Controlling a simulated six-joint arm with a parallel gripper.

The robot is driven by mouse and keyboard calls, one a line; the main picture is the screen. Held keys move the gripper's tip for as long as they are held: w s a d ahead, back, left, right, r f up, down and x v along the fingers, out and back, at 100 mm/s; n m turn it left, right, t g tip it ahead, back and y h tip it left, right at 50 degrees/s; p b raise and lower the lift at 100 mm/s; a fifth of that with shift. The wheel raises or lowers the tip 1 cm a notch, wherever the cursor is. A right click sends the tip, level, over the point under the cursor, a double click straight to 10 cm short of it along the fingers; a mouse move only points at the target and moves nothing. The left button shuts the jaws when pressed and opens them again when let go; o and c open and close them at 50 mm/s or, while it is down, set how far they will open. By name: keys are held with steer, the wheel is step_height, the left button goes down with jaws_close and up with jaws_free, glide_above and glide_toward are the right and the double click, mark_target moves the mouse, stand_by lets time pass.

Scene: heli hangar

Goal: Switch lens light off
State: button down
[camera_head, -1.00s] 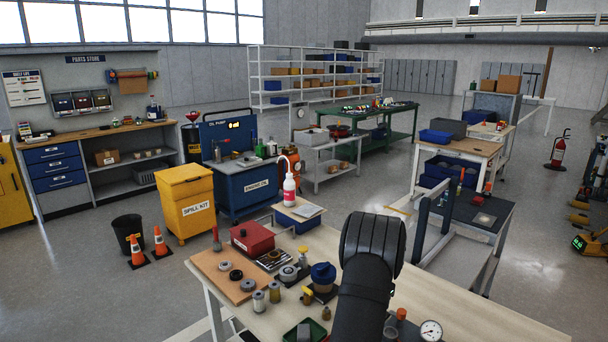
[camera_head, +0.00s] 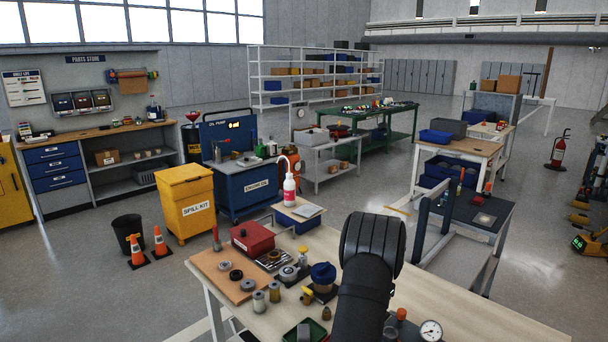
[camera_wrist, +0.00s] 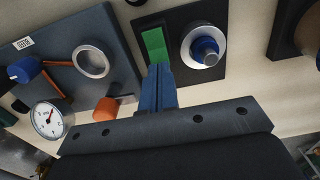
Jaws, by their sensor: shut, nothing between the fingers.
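In the wrist view, my gripper (camera_wrist: 158,72) is shut and empty. Its fingertips are at the near end of a green rocker-like piece (camera_wrist: 153,42) on a dark plate (camera_wrist: 180,20). I cannot tell whether they touch it or hover just above it. Beside it on the same plate is a round pale ring with a blue knob-like centre (camera_wrist: 206,48). No label shows which part is the lens light, and I cannot tell whether anything is lit. In the head view my arm hides the gripper and the green piece.
A grey panel left of the fingers in the wrist view carries a dial gauge (camera_wrist: 49,118), a metal ring (camera_wrist: 92,60), a blue knob (camera_wrist: 22,71) and an orange cap (camera_wrist: 106,108). Another dark-based part (camera_wrist: 299,30) stands at right. Pale bench top (camera_wrist: 245,75) lies between.

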steer(key=shift+f, duration=0.75)
stand_by(0.4)
steer(key=shift+r, duration=3.55)
steer(key=shift+f, duration=0.1)
step_height(320, 180, down, 7)
steer(key=shift+r, duration=0.1)
